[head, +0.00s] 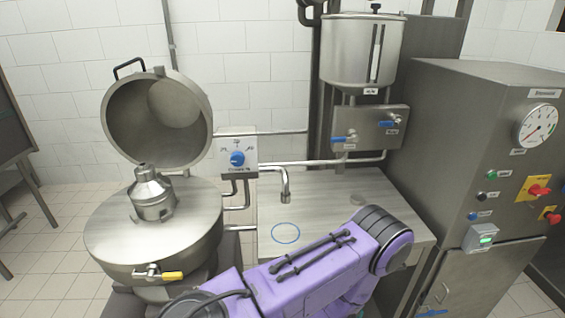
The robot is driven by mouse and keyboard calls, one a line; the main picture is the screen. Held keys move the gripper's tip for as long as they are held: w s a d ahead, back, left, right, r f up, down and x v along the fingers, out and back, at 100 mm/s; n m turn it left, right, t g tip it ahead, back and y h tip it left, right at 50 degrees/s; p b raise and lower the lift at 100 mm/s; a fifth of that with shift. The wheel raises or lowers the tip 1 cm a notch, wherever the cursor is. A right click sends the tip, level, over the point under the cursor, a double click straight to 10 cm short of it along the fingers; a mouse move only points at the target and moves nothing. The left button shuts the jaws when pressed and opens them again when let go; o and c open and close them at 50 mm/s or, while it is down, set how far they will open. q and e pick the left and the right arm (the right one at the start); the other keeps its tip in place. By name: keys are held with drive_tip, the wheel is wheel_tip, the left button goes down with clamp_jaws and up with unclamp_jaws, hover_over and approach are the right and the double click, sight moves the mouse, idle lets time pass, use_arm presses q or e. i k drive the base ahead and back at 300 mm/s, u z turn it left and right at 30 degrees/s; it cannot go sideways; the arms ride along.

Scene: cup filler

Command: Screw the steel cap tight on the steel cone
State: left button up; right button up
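The steel cone (152,208) stands upright in the middle of the round steel vessel's top at the left. A narrower stepped steel piece, which looks like the steel cap (146,181), sits on top of the cone. I cannot tell whether it is tight or loose. Neither of my grippers shows in the head view. One purple arm of mine crosses the bottom, its bend at the right in front of the steel table. No gripper is seen at the cap or cone.
The round vessel (112,250) has its lid (108,118) raised behind the cone and a yellow-handled tap in front. A spout (285,184) hangs over the steel table (325,190), which has a blue ring (285,233). A control cabinet (450,130) stands at right.

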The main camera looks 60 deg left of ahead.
sight(148, 185)
drive_tip(key=u, duration=2.1)
